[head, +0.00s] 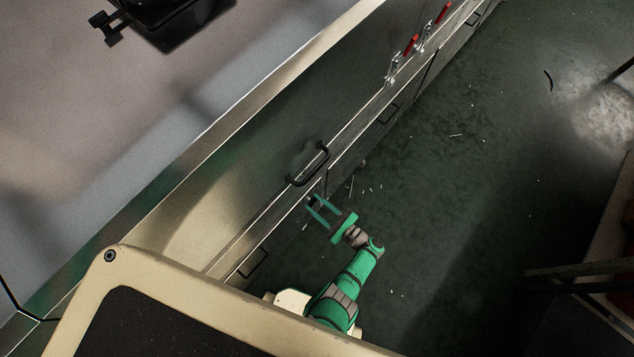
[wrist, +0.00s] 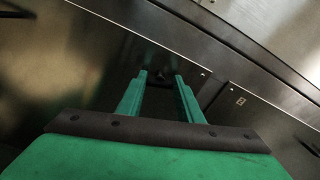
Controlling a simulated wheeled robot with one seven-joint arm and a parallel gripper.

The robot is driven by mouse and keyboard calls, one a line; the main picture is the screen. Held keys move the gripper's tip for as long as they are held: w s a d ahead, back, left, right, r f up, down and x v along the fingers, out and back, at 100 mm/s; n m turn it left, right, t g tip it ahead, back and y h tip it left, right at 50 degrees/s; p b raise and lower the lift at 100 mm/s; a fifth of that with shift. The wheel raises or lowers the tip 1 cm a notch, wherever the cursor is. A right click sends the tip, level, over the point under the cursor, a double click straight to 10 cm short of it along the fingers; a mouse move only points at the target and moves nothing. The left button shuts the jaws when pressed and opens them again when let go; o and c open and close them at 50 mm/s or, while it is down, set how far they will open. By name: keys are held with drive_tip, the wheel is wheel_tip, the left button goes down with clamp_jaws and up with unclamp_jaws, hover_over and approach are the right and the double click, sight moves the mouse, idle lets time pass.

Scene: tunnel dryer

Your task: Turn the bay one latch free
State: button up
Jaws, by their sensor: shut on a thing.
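My green gripper (head: 315,206) is at the steel side of the dryer, just below a black bar handle. In the wrist view my gripper (wrist: 160,76) has its two fingers on either side of a small dark latch (wrist: 160,76) on the metal panel, and is shut on it. The latch is small and dark there, so its exact angle cannot be told. In the head view the fingers and the panel edge hide it.
The black bar handle (head: 310,164) juts from the panel above my gripper. Red-handled toggle clamps (head: 409,46) are farther along the dryer. A small label (wrist: 240,101) is on the neighbouring panel. The dark floor (head: 450,190) to the right is mostly clear, with small scraps.

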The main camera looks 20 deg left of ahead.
drive_tip(key=shift+s+f+n, duration=0.1)
drive_tip(key=shift+f+n, duration=0.05)
drive_tip(key=shift+n, duration=3.45)
drive_tip(key=shift+s+f+n, duration=0.1)
drive_tip(key=shift+n, duration=3.5)
drive_tip(key=o, duration=1.1)
drive_tip(key=shift+v, duration=5.4)
